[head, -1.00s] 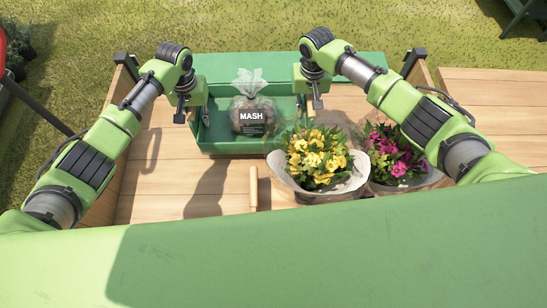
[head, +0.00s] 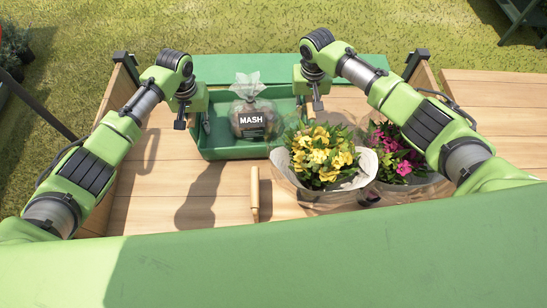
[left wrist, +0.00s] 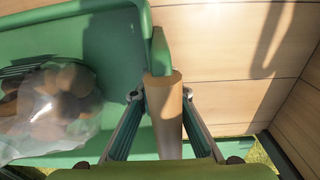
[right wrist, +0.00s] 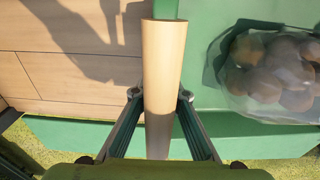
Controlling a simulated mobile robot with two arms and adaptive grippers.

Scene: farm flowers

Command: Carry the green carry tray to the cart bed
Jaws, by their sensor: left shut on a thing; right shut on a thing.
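The green carry tray (head: 245,152) is over the plank cart bed (head: 150,195) in the head view, near its back edge. A clear bag of brown lumps labelled MASH (head: 253,118) sits in it. My left gripper (head: 180,122) is at the tray's left end, shut on a wooden handle (left wrist: 165,115). My right gripper (head: 317,104) is at the right end, shut on the other wooden handle (right wrist: 160,65). The bag also shows in the left wrist view (left wrist: 50,115) and the right wrist view (right wrist: 270,75). I cannot tell whether the tray touches the planks.
A wrapped yellow bouquet (head: 325,160) stands just right of the tray's front, with a pink bouquet (head: 398,160) beside it. A wooden stick-like handle (head: 255,193) lies in front of the tray. Bare planks lie at front left. Dark posts (head: 415,62) rise at the back corners.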

